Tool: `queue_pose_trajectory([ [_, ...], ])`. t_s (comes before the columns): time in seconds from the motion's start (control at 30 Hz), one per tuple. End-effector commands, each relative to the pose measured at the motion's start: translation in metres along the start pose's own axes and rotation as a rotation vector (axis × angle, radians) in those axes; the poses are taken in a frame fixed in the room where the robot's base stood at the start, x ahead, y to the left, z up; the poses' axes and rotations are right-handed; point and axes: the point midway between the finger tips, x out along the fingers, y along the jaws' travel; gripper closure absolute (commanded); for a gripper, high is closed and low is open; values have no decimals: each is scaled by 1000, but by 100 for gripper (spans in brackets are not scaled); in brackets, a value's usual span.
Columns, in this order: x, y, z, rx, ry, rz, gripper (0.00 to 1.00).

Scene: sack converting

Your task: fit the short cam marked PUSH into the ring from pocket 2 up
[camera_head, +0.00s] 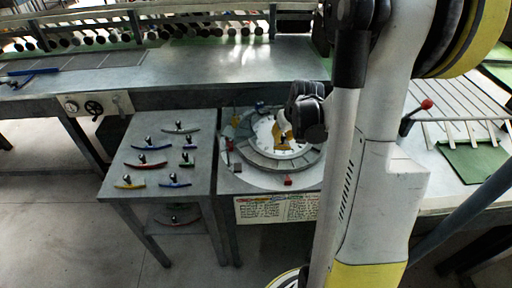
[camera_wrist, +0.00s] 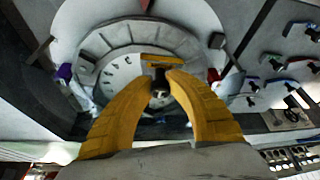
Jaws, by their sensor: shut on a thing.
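The ring of grey segments (camera_head: 245,157) lies on a round plate around a pale inner disc. It also shows at the top of the wrist view (camera_wrist: 120,34). My gripper (camera_head: 283,138) is over the pale disc, inside the ring. In the wrist view its yellow fingers (camera_wrist: 160,82) are closed around a dark knob (camera_wrist: 160,92), apparently a cam's handle. Most of the held part is hidden by the fingers. I cannot read PUSH or any pocket number.
A side table (camera_head: 122,163) on the left holds several coloured cams with black knobs, such as a red one (camera_head: 147,164) and a yellow one (camera_head: 130,185). A red block (camera_head: 288,181) sits at the plate's front. A printed card (camera_head: 270,208) hangs below it.

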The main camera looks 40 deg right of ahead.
Motion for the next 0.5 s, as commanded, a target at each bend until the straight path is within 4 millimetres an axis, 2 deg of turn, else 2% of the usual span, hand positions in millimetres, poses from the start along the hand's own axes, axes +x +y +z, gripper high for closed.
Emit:
queue_pose_trajectory([
  [0.03, -5, 10, -1, 11, 1, 4, 100],
  [0.17, -8, 22, -1, 18, 2, 8, 100],
  [0.5, -7, 22, -1, 15, 3, 10, 100],
])
